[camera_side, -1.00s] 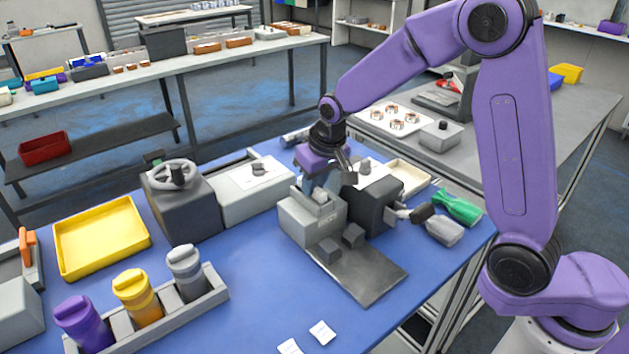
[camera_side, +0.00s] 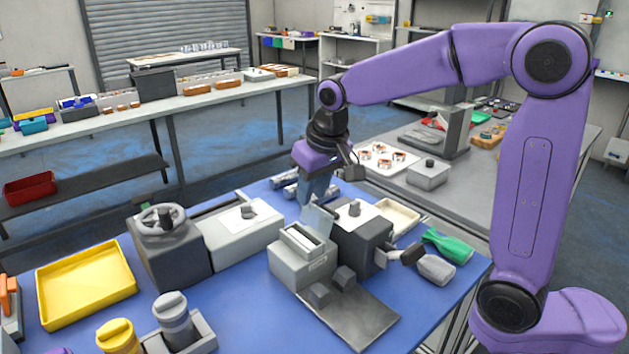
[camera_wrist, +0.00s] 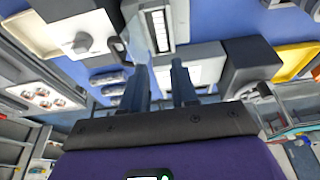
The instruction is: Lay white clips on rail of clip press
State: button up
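The clip press appears to be the light grey block (camera_side: 302,262) on the blue table, with a slotted top. A white strip (camera_side: 302,238) lies in that slot. In the wrist view the strip (camera_wrist: 160,30) has dark divisions; I cannot tell whether these are separate clips on the rail. A bluish translucent panel (camera_side: 318,217) stands at the slot's back edge. My gripper (camera_side: 312,200) is above and behind the press, pointing down. In the wrist view its two fingers (camera_wrist: 160,82) are apart with nothing held between them. No loose white clips show now.
A dark grey block (camera_side: 362,248) adjoins the press at right, and a plate (camera_side: 355,318) with two dark cubes lies in front. Metal cylinders (camera_wrist: 108,77) lie near the fingers.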

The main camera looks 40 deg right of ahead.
jog(key=s+d+f+n+g, duration=0.1)
jog(key=s+d+f+n, duration=0.1)
jog(key=s, duration=0.7)
jog(key=s+d+f+n+g, duration=0.1)
jog(key=s+d+f+n, duration=0.1)
jog(key=s+n, duration=0.4)
jog(key=s+d+f+n+g, duration=0.1)
jog(key=s+d+n, duration=0.3)
jog(key=s, duration=0.9)
jog(key=shift+s+d+f+n, duration=0.3)
jog(key=shift+s+d+f, duration=0.05)
jog(key=shift+f, duration=0.4)
